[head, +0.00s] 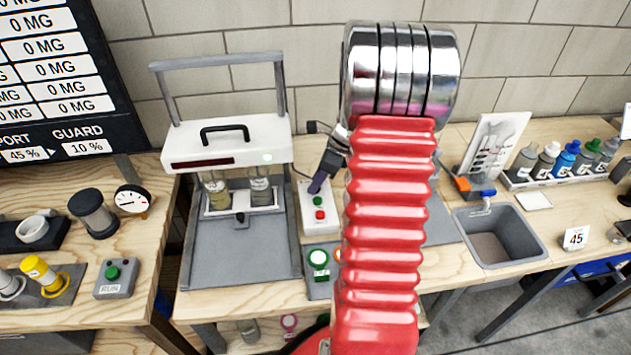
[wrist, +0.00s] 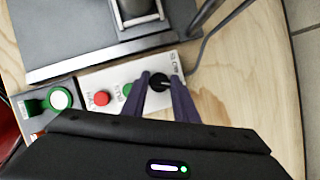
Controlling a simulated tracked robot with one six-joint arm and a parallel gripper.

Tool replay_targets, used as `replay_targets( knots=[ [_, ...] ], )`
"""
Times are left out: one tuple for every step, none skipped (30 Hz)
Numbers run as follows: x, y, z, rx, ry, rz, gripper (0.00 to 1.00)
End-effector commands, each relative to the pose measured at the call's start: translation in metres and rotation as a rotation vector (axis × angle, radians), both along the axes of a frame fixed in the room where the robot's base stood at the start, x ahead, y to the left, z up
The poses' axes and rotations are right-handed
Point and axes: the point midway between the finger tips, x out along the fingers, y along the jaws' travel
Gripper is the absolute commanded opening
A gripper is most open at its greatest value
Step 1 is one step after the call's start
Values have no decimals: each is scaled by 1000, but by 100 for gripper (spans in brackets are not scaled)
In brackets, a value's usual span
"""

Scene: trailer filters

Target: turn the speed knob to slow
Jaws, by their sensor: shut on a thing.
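The speed knob (wrist: 160,81) is a round black dial with a pale mark, at one end of a white control box (wrist: 118,81). Small lettering that seems to read SLOW is beside it. My gripper (wrist: 160,84) has its two dark purple fingers on either side of the knob, shut on it. In the head view my gripper (head: 318,182) comes down on the far end of the white box (head: 309,228) and hides the knob. The box also carries a green button (wrist: 129,89) and a red button (wrist: 101,98).
A machine with a white head (head: 228,148) stands left of the box on a grey base (head: 236,262). A cable (wrist: 206,45) runs beside the knob. A sink (head: 492,238) and bottles (head: 567,156) are at right.

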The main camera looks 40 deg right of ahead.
Motion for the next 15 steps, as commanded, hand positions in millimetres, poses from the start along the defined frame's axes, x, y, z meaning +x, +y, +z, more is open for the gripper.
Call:
replay_targets(
  knots=[
    [1, -2, 0, -3, -2, 37, 4],
    [1, -3, 0, -3, -2, 65, 4],
    [2, -3, 0, -3, -1, 102, 4],
    [2, -3, 0, -4, -1, 129, 4],
    [2, -3, 0, -3, -2, 159, 4],
    [2, -4, 0, -4, -3, 196, 4],
    [2, -4, 0, -4, -2, 225, 4],
    [2, -4, 0, -4, -2, 254, 4],
    [3, -4, 0, -4, -2, 291, 4],
    [3, -5, 0, -5, -3, 320, 4],
    [3, -5, 0, -4, -2, 349, 4],
    [3, -5, 0, -5, -2, 386, 4],
    [3, -5, 0, -5, -2, 416, 4],
    [4, -5, 0, -5, -3, 443, 4],
    [4, -6, 0, -6, -3, 481, 4]
  ],
)
